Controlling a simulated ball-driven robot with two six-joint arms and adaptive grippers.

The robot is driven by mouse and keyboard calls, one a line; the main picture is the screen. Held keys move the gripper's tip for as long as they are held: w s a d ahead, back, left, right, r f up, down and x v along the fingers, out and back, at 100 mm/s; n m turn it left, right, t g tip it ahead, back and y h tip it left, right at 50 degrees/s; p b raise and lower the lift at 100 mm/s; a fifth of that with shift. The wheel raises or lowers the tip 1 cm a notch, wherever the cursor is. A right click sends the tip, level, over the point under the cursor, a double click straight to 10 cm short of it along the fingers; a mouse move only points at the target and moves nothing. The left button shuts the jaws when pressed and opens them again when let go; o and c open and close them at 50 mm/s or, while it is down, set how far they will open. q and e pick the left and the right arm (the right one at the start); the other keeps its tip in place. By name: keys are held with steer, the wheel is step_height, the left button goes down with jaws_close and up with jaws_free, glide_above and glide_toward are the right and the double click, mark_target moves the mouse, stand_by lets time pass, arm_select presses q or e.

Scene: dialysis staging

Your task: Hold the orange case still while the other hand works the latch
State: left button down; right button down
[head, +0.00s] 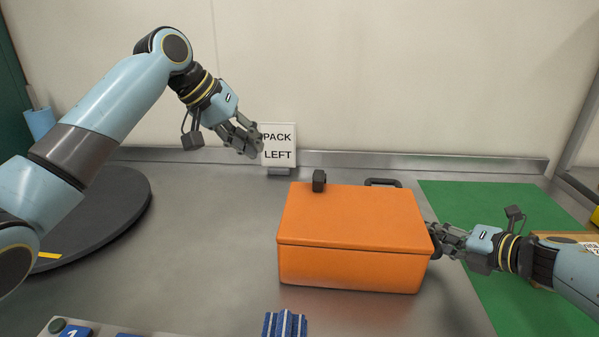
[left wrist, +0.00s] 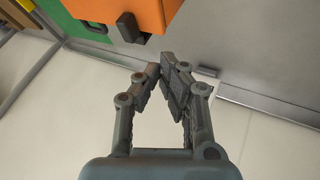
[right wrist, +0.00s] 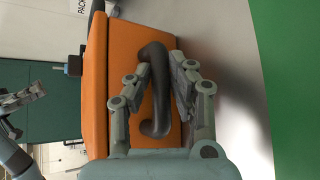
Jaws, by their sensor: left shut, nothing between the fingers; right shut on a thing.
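The orange case (head: 352,220) stands closed on the steel table, and part of it shows at the top of the left wrist view (left wrist: 160,12). A dark block, which looks like the latch (head: 319,181), sits at its back edge and also shows in the left wrist view (left wrist: 130,26). My right gripper (head: 438,238) is shut on the black side handle (right wrist: 155,90) at the case's right end. My left gripper (head: 252,144) is shut and empty in the air, behind and left of the case, apart from the latch.
A "PACK LEFT" sign (head: 278,145) stands at the back wall near my left gripper. A green mat (head: 480,205) lies to the right. A dark round turntable (head: 110,215) is at left. A blue ribbed item (head: 285,324) lies at the front. Table left of the case is clear.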

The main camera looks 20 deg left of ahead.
mark_target(318, 188)
arm_select(q)
steer(key=shift+f, duration=0.1)
steer(key=x, duration=1)
steer(key=shift+w+d, duration=0.1)
steer(key=shift+d, duration=0.1)
steer(key=shift+w+d, duration=0.15)
steer(key=shift+d, duration=0.45)
steer(key=shift+w+d, duration=0.15)
steer(key=shift+d, duration=0.45)
steer(key=shift+w+d, duration=0.15)
steer(key=shift+d, duration=0.35)
